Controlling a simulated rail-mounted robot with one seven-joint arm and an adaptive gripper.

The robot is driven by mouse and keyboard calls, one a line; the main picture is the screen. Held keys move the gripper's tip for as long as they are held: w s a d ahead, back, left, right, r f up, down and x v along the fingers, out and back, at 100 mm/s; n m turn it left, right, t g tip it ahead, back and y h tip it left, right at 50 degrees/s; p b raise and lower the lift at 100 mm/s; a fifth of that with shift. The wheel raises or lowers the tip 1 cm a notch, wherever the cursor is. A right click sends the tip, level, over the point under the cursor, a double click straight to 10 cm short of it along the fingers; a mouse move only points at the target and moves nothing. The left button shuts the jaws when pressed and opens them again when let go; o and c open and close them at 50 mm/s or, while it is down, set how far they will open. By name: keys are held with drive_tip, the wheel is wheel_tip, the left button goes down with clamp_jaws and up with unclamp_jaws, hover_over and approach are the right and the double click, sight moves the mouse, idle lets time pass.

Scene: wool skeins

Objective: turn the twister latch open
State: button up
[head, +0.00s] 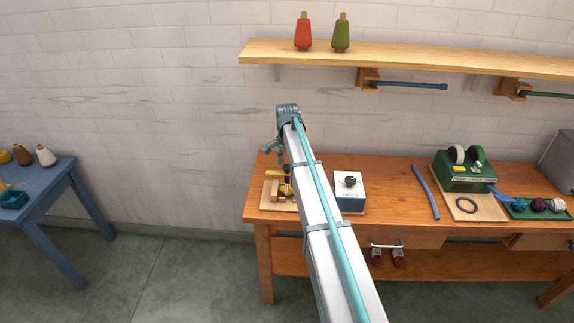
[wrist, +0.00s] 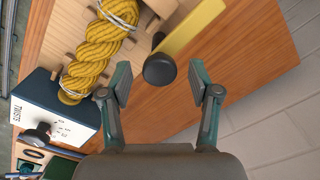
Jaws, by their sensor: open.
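The twister's yellow latch arm (wrist: 190,32) ends in a round black knob (wrist: 160,69), seen in the wrist view. My gripper (wrist: 160,82) is open, with one finger on each side of the knob in the picture. A gap shows between the knob and each fingertip, and I cannot tell the depth between them. A twisted yellow skein (wrist: 100,45), tied with white thread, lies on the twister's wooden frame to the left. In the head view the twister's wooden base (head: 270,197) is partly hidden behind my arm.
A box marked TWISTS with a black dial (head: 349,188) stands right of the twister on the wooden workbench (head: 395,180). Farther right are a blue rod (head: 425,192) and a green machine (head: 466,175). A shelf (head: 420,55) with two cones hangs above.

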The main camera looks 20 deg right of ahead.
sight(287, 166)
wheel_tip(287, 166, up, 12)
idle(0.6)
